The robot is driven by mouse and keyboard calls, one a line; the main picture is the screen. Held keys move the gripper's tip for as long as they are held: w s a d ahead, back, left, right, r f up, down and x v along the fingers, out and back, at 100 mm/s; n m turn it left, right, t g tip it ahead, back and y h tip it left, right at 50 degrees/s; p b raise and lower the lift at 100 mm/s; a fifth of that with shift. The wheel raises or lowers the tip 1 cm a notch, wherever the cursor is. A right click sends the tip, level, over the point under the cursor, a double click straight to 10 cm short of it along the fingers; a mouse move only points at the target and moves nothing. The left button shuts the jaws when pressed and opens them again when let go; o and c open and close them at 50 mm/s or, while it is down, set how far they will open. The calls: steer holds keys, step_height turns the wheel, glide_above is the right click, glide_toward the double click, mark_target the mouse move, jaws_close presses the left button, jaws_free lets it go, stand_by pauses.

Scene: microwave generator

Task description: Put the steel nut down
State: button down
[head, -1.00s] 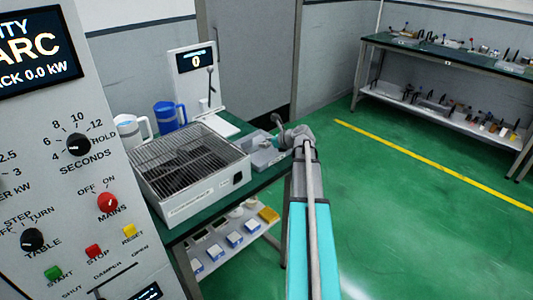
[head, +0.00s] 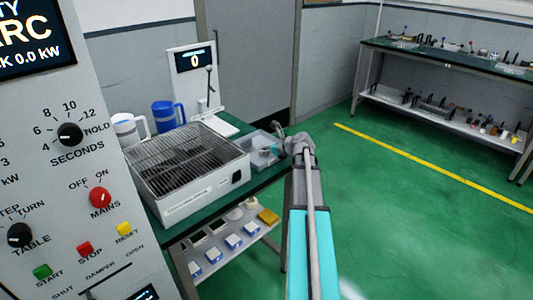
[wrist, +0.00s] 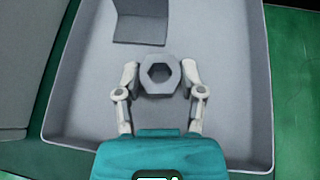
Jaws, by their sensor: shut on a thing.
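The steel nut (wrist: 160,73) is a grey hexagonal ring with a dark hole, near the middle of the wrist view. My gripper (wrist: 160,76) is shut on it, with one pale finger at each side. Below the nut is a shallow grey tray (wrist: 88,95); I cannot tell whether the nut touches its floor. In the head view the tray (head: 264,165) sits on the green bench, right of the wire-topped box. My gripper (head: 274,149) reaches over it there, and the nut is too small to make out.
A darker grey angled piece (wrist: 140,26) lies at the tray's far end. The wire-topped box (head: 187,198) stands close to the tray's left. A blue jug (head: 165,115) and a white jug (head: 126,132) stand behind. The tray floor around the nut is clear.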

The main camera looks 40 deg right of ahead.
steer(key=shift+f, duration=0.2)
steer(key=shift+c, duration=1)
jaws_free()
steer(key=shift+r, duration=0.1)
steer(key=shift+r, duration=0.1)
steer(key=shift+s+d+r+p, duration=0.1)
steer(key=shift+s+r+p, duration=0.3)
steer(key=shift+s, duration=0.1)
steer(key=p+v, duration=0.4)
steer(key=v, duration=0.5)
steer(key=shift+s+r+p, duration=0.15)
steer(key=shift+s+p, duration=0.2)
steer(key=shift+s+d+r, duration=0.15)
steer(key=shift+s+d, duration=0.05)
steer(key=shift+s, duration=0.3)
